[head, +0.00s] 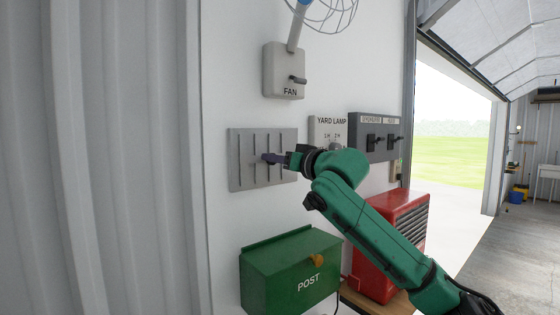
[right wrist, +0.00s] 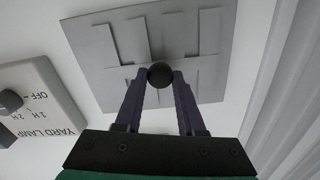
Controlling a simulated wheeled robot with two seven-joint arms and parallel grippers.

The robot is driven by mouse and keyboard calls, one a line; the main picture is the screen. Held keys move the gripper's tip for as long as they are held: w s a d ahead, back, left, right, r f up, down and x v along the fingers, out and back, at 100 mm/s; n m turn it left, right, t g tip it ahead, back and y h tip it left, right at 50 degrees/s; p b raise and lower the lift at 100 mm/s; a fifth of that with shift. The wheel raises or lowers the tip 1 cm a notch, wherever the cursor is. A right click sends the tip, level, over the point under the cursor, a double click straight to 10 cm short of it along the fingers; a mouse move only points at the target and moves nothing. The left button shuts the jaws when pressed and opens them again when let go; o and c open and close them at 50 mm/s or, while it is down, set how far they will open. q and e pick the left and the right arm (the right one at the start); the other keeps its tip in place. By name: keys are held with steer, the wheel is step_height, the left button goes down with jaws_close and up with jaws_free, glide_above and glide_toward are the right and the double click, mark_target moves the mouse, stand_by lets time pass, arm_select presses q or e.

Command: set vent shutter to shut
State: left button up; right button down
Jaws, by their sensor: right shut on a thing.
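The vent shutter is a grey square plate (head: 242,172) with several upright slats, fixed to the white wall; it also shows in the right wrist view (right wrist: 205,30). A dark round knob (right wrist: 160,75) stands out near the middle of the plate. My right gripper (head: 270,158) reaches in from the right, in front of the plate. In the right wrist view my right gripper (right wrist: 160,80) has its two dark fingers closed on the knob. The fingers hide part of the knob and plate. In the head view the gripper hides the knob. My left gripper is not in view.
The fan switch box (head: 284,72) is above the vent. The yard lamp dial (head: 327,124) and a dark two-switch panel (head: 366,150) are to its right.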

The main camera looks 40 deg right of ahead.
steer(key=c, duration=0.6)
jaws_free()
steer(key=shift+a, duration=0.1)
steer(key=shift+o, duration=0.5)
steer(key=shift+a, duration=0.2)
steer(key=s+b, duration=0.8)
steer(key=s, duration=0.6)
steer(key=shift+s+a, duration=0.15)
steer(key=shift+s, duration=0.05)
